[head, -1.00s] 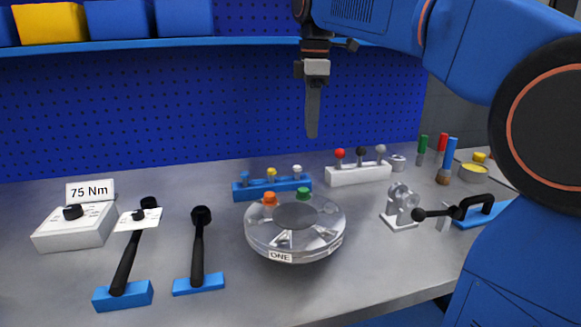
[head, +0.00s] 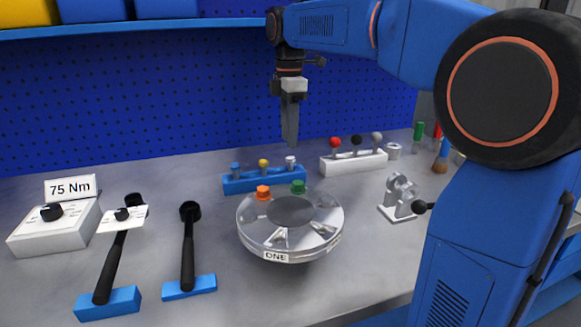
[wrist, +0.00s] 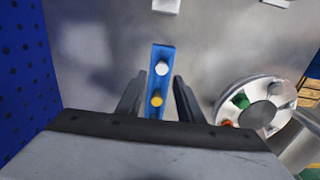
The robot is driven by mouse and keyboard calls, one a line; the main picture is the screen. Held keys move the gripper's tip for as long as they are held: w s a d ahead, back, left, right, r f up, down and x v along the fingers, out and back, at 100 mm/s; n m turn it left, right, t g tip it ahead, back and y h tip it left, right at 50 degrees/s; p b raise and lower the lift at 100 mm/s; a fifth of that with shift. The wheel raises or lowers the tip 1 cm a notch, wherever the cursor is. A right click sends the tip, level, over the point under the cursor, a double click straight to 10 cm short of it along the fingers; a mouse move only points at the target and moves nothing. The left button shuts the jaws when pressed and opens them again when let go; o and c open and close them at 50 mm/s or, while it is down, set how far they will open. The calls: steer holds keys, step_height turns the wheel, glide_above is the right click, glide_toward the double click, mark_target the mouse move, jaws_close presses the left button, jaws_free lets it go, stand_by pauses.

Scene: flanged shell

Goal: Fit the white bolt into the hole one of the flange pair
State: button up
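The white bolt (head: 290,161) stands at the right end of the blue rack (head: 240,185), beside a yellow bolt (head: 263,164) and a blue bolt (head: 236,169). In the wrist view the white bolt (wrist: 162,68) lies between and slightly beyond my fingers. My gripper (head: 290,142) points down just above the white bolt. In the wrist view my gripper (wrist: 160,80) has its two fingers apart with nothing held. The round metallic flange pair (head: 268,238) stands in front of the rack. It carries an orange bolt (head: 263,192), a green bolt (head: 298,187) and a front label ONE (head: 276,256).
A white rack (head: 352,163) with red, black and grey knobs stands right of the blue rack. Two black-handled tools (head: 188,250) and a 75 Nm box (head: 50,228) are at left. A grey bracket (head: 400,197) is at right. The pegboard wall is behind.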

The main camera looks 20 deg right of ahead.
mark_target(291, 157)
steer(key=shift+s+d+f, duration=0.1)
steer(key=shift+f, duration=1.65)
steer(key=shift+s+d+f, duration=0.1)
steer(key=shift+f, duration=1.65)
jaws_close()
